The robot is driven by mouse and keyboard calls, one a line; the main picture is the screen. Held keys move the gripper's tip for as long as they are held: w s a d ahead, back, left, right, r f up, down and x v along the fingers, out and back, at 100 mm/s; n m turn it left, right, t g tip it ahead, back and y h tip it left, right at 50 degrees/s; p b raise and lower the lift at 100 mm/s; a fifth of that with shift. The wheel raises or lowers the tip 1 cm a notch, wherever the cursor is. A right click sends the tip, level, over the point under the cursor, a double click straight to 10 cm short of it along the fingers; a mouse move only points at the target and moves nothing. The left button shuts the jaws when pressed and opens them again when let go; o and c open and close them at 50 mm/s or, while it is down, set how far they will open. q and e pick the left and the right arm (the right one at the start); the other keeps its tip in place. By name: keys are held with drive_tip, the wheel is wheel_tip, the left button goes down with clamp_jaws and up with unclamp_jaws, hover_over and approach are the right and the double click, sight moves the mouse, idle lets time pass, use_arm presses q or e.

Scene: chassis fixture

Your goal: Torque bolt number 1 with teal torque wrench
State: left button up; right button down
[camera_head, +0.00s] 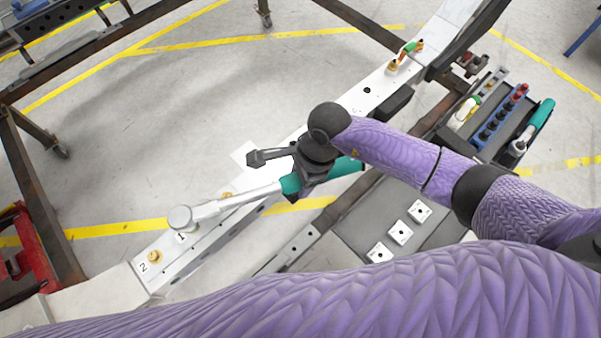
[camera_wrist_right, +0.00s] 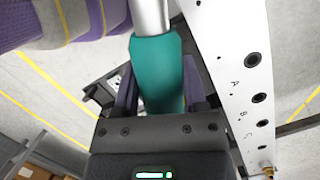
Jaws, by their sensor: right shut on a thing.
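The torque wrench with a teal handle (camera_head: 290,184) and silver shaft is held in my right gripper (camera_head: 306,178), which is shut around the handle. In the right wrist view, the teal handle (camera_wrist_right: 157,75) lies between the gripper fingers (camera_wrist_right: 159,92). The wrench's round silver head (camera_head: 180,218) is at the lower left, over the light beam just beside the label "1" (camera_head: 181,237). Bolt number 1 itself is hidden under the head, and I cannot tell whether they touch. A brass bolt (camera_head: 155,257) by the label "2" stands uncovered. My left gripper is out of view.
The light chassis beam (camera_head: 365,92) runs diagonally, with a green-and-brass fitting (camera_head: 404,56) farther up. A black tool tray (camera_head: 483,150) at right holds a blue rack (camera_head: 500,117) and another teal-handled tool (camera_head: 540,116). A red stand (camera_head: 32,255) is at far left.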

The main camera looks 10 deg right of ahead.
drive_tip(key=shift+s+m+p, duration=0.3)
drive_tip(key=shift+s+p, duration=0.15)
drive_tip(key=shift+s, duration=0.1)
drive_tip(key=shift+s+d, duration=0.1)
drive_tip(key=shift+s, duration=0.05)
drive_tip(key=shift+s+m+p, duration=0.4)
drive_tip(key=shift+s+p, duration=0.25)
drive_tip(key=shift+s, duration=0.05)
drive_tip(key=shift+s, duration=0.1)
drive_tip(key=shift+s+m+t+p, duration=0.3)
drive_tip(key=shift+s+m+p, duration=0.1)
drive_tip(key=shift+s+p, duration=0.3)
drive_tip(key=shift+s, duration=0.2)
idle(0.3)
